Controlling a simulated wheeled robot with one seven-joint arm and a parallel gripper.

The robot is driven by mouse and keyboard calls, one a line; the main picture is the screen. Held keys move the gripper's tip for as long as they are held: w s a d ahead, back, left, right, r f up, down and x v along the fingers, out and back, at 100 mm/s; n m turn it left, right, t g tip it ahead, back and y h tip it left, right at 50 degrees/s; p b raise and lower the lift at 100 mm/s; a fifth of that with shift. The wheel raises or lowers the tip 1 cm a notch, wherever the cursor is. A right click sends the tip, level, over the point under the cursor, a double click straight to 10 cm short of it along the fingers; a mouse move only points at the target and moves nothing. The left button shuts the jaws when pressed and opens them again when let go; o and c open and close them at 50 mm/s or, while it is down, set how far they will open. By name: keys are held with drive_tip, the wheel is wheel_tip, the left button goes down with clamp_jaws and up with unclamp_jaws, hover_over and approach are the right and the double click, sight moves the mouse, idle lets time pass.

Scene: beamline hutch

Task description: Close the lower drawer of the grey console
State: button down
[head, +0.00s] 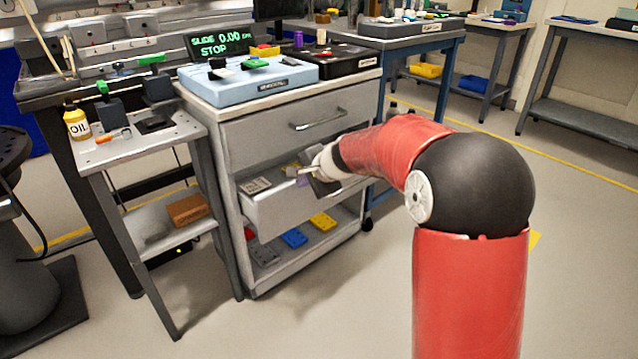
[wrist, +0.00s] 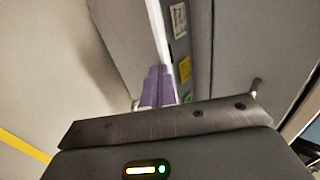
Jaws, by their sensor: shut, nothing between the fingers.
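The grey console (head: 228,133) stands left of centre in the head view. Its lower drawer (head: 290,212) is pulled out, with its inside showing from above. The upper drawer (head: 270,135), with a bar handle, is shut. My gripper (head: 302,182) is over the lower drawer's near right part, partly hidden by my wrist. In the wrist view my gripper's purple fingertips (wrist: 158,84) are together and empty, close to the lower drawer's pale front rim (wrist: 156,25). I cannot tell whether they touch it.
A small side table (head: 125,150) with an oil bottle (head: 77,122) stands close left of the console. An open shelf below the drawer holds a blue block (head: 294,238) and a yellow block (head: 322,221). The floor in front of the console is clear.

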drive_tip(key=w+a+p, duration=0.3)
drive_tip(key=w+a, duration=0.1)
drive_tip(key=w, duration=0.2)
drive_tip(key=shift+w+a+p, duration=0.3)
drive_tip(key=shift+a+p, duration=0.05)
drive_tip(key=shift+a, duration=0.05)
